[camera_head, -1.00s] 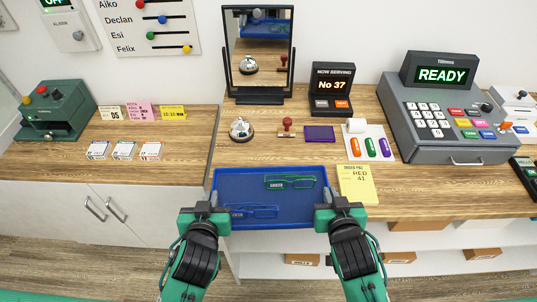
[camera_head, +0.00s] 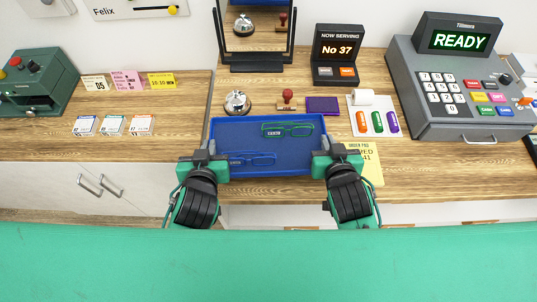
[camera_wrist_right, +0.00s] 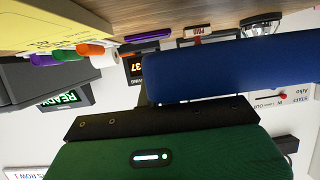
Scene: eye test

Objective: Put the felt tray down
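The blue felt tray (camera_head: 285,168) is over the front of the wooden counter in the head view, and looks level. A pair of green glasses (camera_head: 287,130) and a pair of blue glasses (camera_head: 252,160) lie in it. My left gripper (camera_head: 208,153) is shut on its left side wall, my right gripper (camera_head: 322,158) on its right. The tray's blue wall (camera_wrist_right: 230,70) fills much of the right wrist view, near the counter top. I cannot tell if its underside touches the counter. The fingertips are partly hidden.
A bell (camera_head: 237,101), a stamp (camera_head: 287,98) and a purple pad (camera_head: 322,105) stand just behind the tray. A pen card (camera_head: 375,120) and a yellow order pad (camera_head: 369,165), partly hidden by my right gripper, lie to its right. Bare counter (camera_head: 170,105) shows at left.

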